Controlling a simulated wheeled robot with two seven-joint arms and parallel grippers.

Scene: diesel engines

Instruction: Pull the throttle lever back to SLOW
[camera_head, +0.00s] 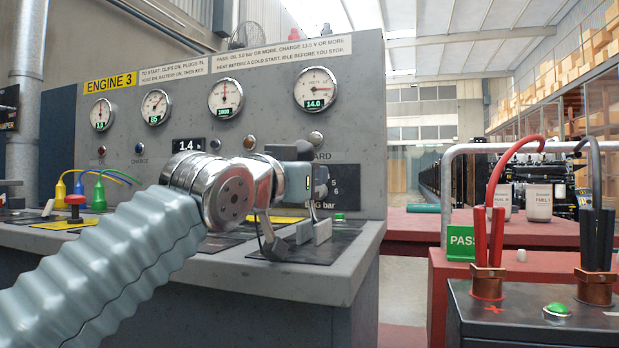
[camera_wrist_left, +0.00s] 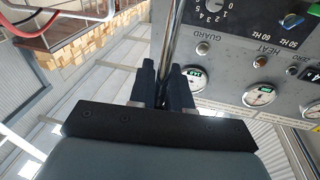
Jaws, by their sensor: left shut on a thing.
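My left gripper (camera_head: 318,182) is at the right end of the engine console, above its sloping desk. In the left wrist view, its two dark fingers (camera_wrist_left: 163,88) are closed around a silver rod, which I take for the throttle lever (camera_wrist_left: 168,36). The rod runs out from between the fingertips towards the console. In the head view, the gripper body hides most of the grip and the lever's top. The SLOW marking cannot be read in either view. My right gripper is not in view.
The grey console panel (camera_head: 260,80) with several dials stands close behind the gripper. Grey upright blocks (camera_head: 313,232) stand on the desk below it. At the right, a battery (camera_head: 520,322) carries red and black clamps. A gap separates console and red stand (camera_head: 440,290).

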